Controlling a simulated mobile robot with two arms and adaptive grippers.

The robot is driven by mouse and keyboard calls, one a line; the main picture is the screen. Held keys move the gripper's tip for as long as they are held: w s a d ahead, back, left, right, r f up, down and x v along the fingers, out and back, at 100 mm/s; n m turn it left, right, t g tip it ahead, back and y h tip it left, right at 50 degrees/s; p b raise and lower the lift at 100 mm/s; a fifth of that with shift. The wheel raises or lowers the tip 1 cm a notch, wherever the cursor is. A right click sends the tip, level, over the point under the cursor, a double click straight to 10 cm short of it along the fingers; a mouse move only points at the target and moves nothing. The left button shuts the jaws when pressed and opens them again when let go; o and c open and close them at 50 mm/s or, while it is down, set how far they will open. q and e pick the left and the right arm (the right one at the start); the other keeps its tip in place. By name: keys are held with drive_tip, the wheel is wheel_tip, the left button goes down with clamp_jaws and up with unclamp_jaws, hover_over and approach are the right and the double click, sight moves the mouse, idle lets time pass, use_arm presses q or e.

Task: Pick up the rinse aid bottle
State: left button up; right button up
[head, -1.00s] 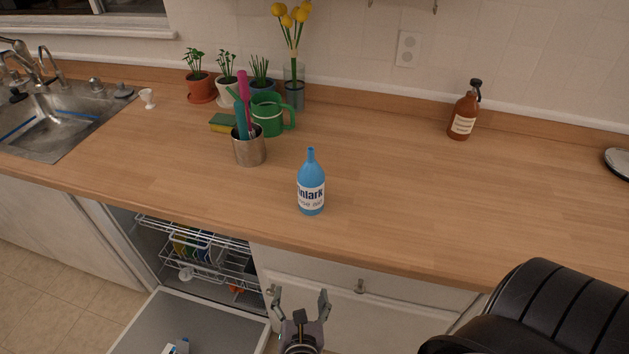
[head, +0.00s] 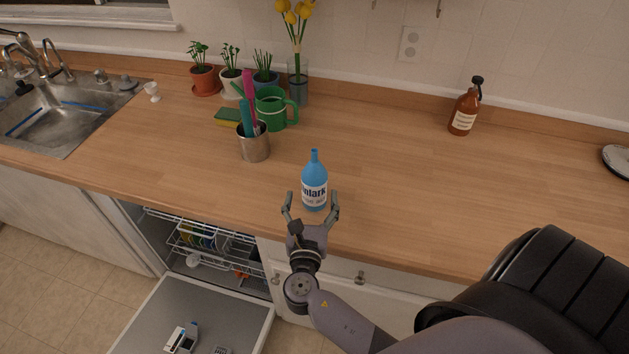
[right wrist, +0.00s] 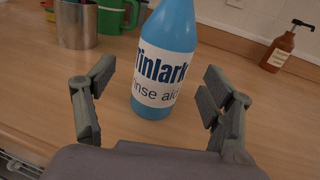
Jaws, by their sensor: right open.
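The blue rinse aid bottle (head: 314,184) stands upright on the wooden counter (head: 400,190), near its front edge. Its white label reads "inlark" and "rinse aid" in the right wrist view (right wrist: 160,78). My right gripper (head: 312,203) is open, with one finger to each side of the bottle's lower part in the head view. In the right wrist view the open fingers (right wrist: 150,105) are nearer the camera than the bottle, with gaps on both sides. The bottle's cap is cut off there. My left gripper is not in view.
A metal utensil cup (head: 254,146), a green watering can (head: 272,107) and potted plants stand behind, to the left. A brown pump bottle (head: 464,110) is at the back right. An open dishwasher (head: 209,318) is below the counter. The counter right of the bottle is clear.

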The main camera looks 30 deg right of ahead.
sight(313, 194)
drive_tip(key=p+x, duration=0.2)
drive_tip(key=x, duration=0.3)
drive_tip(key=shift+s+d, duration=0.1)
drive_tip(key=shift+s, duration=0.05)
drive_tip(key=shift+w+d+f, duration=0.15)
drive_tip(key=shift+w+d, duration=0.1)
drive_tip(key=shift+a, duration=0.1)
drive_tip(key=shift+c, duration=0.8)
drive_tip(key=c, duration=1.3)
